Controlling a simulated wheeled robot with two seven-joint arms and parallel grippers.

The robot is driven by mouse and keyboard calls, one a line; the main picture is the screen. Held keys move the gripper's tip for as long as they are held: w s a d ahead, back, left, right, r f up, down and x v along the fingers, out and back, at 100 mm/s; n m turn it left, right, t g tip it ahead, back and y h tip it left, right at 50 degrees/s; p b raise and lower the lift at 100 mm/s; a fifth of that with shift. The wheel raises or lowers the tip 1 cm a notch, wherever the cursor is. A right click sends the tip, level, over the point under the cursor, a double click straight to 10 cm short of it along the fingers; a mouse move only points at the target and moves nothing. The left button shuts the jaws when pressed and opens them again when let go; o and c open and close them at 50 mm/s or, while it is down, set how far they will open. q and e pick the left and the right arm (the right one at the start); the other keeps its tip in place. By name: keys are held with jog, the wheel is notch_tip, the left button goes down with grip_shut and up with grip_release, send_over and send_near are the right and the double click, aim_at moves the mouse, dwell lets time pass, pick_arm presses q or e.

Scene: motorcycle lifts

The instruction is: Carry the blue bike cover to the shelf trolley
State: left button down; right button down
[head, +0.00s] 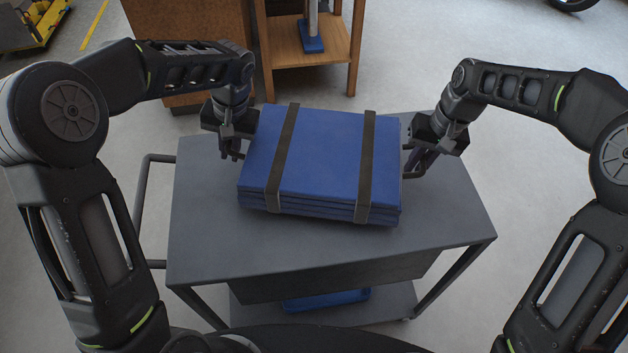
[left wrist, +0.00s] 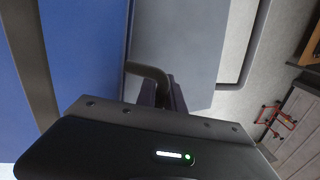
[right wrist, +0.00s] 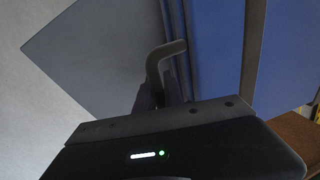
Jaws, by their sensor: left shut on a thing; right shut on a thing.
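The blue bike cover (head: 325,155) is a folded flat bundle with two dark straps, lying level over the top of a grey trolley (head: 210,245). I cannot tell whether it touches the top or is just above it. My left gripper (head: 236,150) is shut on a dark bent handle at its left side; the handle shows in the left wrist view (left wrist: 150,74). My right gripper (head: 420,163) is shut on the matching handle at its right side, also seen in the right wrist view (right wrist: 160,60). The fingertips are partly hidden.
The grey trolley has a push handle (head: 141,205) at the left and a lower shelf (head: 390,303) with a blue bin (head: 325,300). A wooden stand (head: 332,62) is behind it. Pale floor is open to the right. A yellow lift part (head: 35,28) lies far left.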

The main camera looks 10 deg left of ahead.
pick_arm(q)
jog(key=shift+f, duration=0.1)
pick_arm(e)
jog(key=shift+f, duration=0.1)
pick_arm(q)
jog(key=shift+f, duration=0.1)
pick_arm(e)
jog(key=shift+f, duration=0.1)
